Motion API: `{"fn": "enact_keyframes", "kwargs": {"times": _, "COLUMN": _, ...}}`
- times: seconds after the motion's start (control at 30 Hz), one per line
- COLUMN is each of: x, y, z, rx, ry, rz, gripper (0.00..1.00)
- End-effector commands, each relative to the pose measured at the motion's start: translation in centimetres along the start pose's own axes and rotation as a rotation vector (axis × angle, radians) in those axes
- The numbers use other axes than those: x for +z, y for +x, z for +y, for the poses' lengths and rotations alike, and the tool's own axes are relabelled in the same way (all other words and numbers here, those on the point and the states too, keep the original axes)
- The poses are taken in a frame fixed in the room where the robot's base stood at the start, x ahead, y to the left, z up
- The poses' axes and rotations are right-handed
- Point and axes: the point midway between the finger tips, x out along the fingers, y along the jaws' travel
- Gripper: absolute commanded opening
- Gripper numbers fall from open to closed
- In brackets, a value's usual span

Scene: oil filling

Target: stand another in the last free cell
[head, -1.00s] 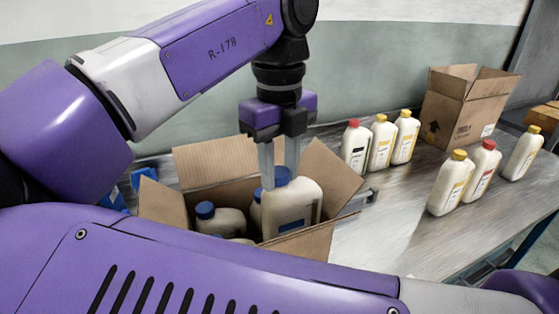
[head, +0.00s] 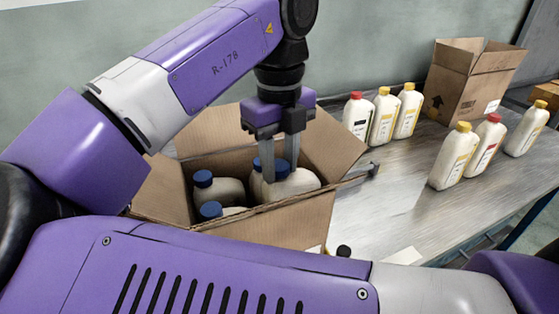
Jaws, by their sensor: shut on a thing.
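An open cardboard box (head: 270,226) stands on the bench with its flaps spread. My gripper (head: 279,168) reaches down into its right part and is shut on a cream bottle (head: 298,182) with a blue cap. The bottle looks upright, and its lower part is hidden behind the box's front wall. Other blue-capped bottles stand in the box: one at the back left (head: 220,190), one at the front left (head: 211,210) and one just behind the held bottle (head: 256,180). The cell walls and the box floor are hidden from me.
Red- and yellow-capped bottles stand on the bench (head: 385,205) at the back (head: 382,118) and at the right (head: 455,160). A second open carton (head: 465,80) stands at the back right. A small dark object (head: 343,251) lies by the box's front right corner. The bench's middle is clear.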

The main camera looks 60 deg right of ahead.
Motion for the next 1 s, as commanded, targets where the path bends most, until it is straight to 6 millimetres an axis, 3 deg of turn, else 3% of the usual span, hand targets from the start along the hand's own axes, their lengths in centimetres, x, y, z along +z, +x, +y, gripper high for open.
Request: {"fn": "enact_keyframes", "kwargs": {"times": 1.0, "x": 0.0, "y": 1.5, "z": 0.0, "rx": -0.001, "ry": 0.000, "rz": -0.002, "gripper": 0.00}}
